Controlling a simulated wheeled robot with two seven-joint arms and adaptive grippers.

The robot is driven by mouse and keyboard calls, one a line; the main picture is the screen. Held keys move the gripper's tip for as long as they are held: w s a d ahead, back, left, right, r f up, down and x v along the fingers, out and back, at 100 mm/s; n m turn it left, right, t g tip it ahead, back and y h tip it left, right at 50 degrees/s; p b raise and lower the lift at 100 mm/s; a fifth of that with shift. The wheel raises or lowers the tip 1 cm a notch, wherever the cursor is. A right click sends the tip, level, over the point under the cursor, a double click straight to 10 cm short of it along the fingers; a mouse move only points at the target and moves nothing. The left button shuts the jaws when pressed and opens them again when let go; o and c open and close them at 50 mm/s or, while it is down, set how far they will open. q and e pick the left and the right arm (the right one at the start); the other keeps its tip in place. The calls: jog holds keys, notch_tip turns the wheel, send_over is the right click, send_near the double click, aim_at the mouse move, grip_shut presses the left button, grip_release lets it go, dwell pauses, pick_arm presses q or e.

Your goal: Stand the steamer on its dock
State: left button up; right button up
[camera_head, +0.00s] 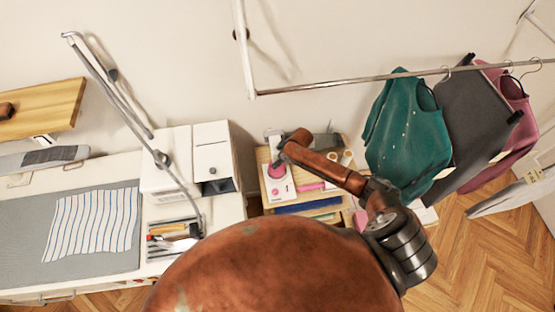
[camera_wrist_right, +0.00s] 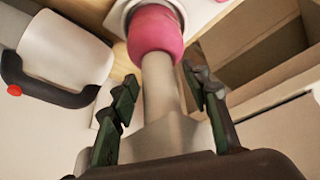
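The steamer (camera_wrist_right: 160,90) has a pink lower end and a pale grey neck that widens toward my palm in the right wrist view. Its pink end sits in a white round seat of the dock (camera_wrist_right: 118,18). In the head view the pink part of the steamer (camera_head: 277,171) shows above the white dock (camera_head: 270,193), and my arm hides the upper part. My right gripper (camera_wrist_right: 160,75) has one finger on each side of the pale neck, with narrow gaps on both sides, so it looks open around it. My left gripper is not in view.
A white appliance with a black handle and red button (camera_wrist_right: 60,60) stands close left in the wrist view.

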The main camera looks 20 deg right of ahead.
aim_at(276, 156)
jog(key=v, duration=1.2)
dwell(1.1)
